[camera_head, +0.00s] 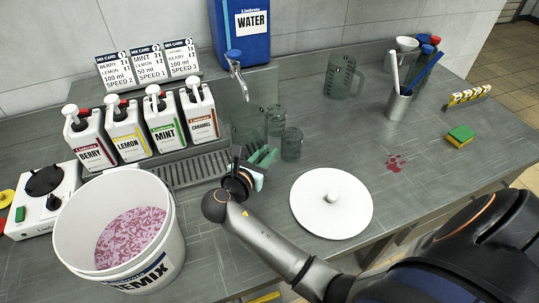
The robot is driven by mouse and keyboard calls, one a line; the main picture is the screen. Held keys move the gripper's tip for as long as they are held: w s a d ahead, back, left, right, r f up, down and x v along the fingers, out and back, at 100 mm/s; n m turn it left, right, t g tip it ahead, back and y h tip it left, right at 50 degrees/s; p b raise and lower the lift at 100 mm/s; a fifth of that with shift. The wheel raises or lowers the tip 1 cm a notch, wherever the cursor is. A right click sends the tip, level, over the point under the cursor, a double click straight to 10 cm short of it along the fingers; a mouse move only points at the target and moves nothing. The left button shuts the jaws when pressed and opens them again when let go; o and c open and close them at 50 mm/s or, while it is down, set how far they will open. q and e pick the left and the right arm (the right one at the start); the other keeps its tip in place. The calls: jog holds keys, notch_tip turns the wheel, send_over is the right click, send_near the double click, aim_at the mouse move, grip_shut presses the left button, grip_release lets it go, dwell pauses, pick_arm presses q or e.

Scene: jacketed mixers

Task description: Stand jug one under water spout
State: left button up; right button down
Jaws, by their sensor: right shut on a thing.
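The blue water tank (240,28) stands at the back, and its spout (236,66) points down over the counter. My right gripper (262,156) is in front of the spout, shut on a clear jug (246,134). That jug appears upright, below the spout and slightly in front of it; the gripper hides its lower part, so I cannot tell whether it touches the counter. Two smaller clear vessels, one behind (275,119) and one in front (292,144), stand just right of it. Another clear jug (343,78) stands at the back right. No number shows on any jug. My left gripper is out of view.
Several syrup bottles (126,126) stand on the left behind a drip grate (190,169). A white bucket (118,232) of pink mix is at front left. A white lid (331,203) lies right of my gripper. A red spill (397,163) and a sponge (460,136) are farther right.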

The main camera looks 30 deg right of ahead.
jog(key=shift+a+r, duration=0.15)
jog(key=shift+f, duration=0.2)
jog(key=c, duration=0.8)
grip_release()
jog(key=shift+c, duration=0.2)
